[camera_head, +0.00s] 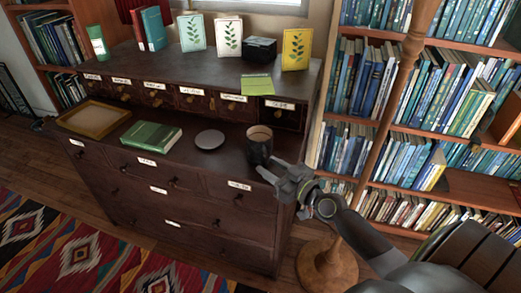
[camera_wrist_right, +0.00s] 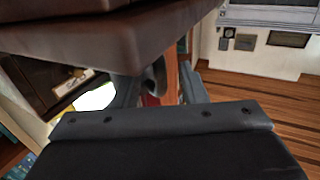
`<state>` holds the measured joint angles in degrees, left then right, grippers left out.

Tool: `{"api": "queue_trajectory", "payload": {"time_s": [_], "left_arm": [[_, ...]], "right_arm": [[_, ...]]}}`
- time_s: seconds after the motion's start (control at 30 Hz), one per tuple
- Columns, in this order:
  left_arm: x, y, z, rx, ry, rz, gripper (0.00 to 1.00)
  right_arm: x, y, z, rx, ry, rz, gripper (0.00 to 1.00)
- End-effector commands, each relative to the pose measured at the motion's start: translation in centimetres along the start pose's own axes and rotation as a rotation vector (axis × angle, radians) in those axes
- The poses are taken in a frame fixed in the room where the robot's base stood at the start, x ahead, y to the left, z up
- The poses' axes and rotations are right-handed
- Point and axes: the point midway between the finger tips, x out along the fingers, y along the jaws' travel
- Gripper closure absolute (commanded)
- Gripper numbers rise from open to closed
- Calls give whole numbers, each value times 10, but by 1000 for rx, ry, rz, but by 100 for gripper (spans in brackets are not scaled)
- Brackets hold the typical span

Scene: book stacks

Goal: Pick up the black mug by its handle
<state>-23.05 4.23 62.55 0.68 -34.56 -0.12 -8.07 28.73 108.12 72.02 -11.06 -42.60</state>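The black mug (camera_head: 259,146) stands upright on the lower ledge of the dark wooden cabinet, near its right end. Its open top shows a light brown inside. My right gripper (camera_head: 269,168) reaches in from the right, with its fingers close to the lower right side of the mug. In the right wrist view, the two fingers of the gripper (camera_wrist_right: 160,90) stand apart. A small dark curved shape lies between or behind them; I cannot tell whether it is the mug's handle. The handle is not clear in the head view. My left gripper is not in view.
On the ledge are a round grey disc (camera_head: 210,139), a green book (camera_head: 151,136) and a wooden tray (camera_head: 94,118). Drawers (camera_head: 205,101) rise behind the mug. A floor stand's thin pole (camera_head: 383,120) rises close by the right arm, before the bookshelves.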

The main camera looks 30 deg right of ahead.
Motion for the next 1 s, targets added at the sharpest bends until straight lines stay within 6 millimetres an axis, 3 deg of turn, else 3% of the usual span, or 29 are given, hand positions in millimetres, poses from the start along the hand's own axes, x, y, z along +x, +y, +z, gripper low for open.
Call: {"api": "queue_trajectory", "payload": {"time_s": [0.03, 0.3, 1.0], "left_arm": [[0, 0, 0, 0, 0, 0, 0], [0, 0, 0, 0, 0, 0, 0], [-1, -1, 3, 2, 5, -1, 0]], "right_arm": [[0, 0, 0, 0, 0, 0, 68], [0, 0, 0, 0, 0, 0, 100], [0, 0, -7, -1, 4, 0, 100]]}}
